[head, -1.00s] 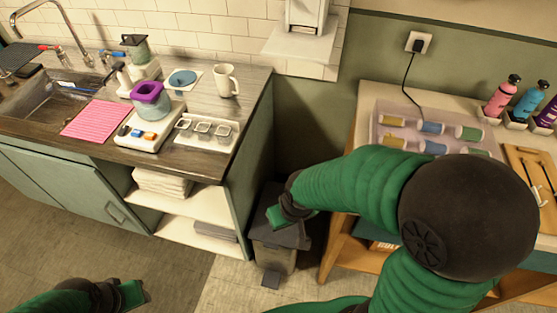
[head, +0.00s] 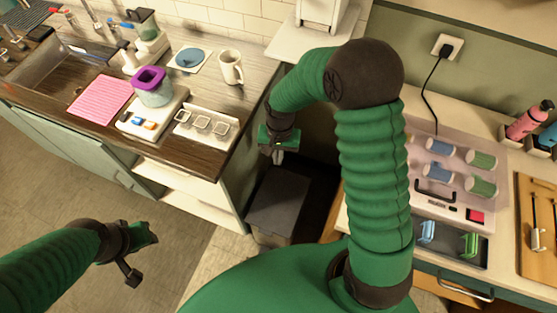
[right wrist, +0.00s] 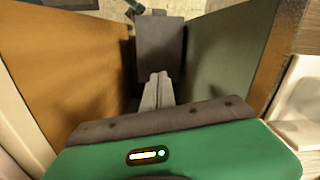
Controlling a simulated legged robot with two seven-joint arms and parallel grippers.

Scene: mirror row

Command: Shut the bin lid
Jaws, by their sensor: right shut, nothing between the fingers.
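The bin stands on the floor in the gap between the counter and the right-hand table. Its dark grey lid (head: 282,200) lies flat over the top and looks shut. A strip of the grey bin body (head: 270,239) shows below the lid's front edge. The lid also shows in the right wrist view (right wrist: 160,45). My right gripper (head: 279,150) is above and behind the lid, apart from it. Its two fingers (right wrist: 158,90) are together and empty. My left gripper (head: 150,234) hangs over the floor at the lower left; its jaws are too unclear to tell.
The counter (head: 190,160) with its open shelf (head: 190,195) walls the bin's left side. The right-hand table (head: 360,215) closes in on its right, partly behind my right arm. A mug (head: 230,67) stands near the counter's right end. Floor (head: 180,250) in front is clear.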

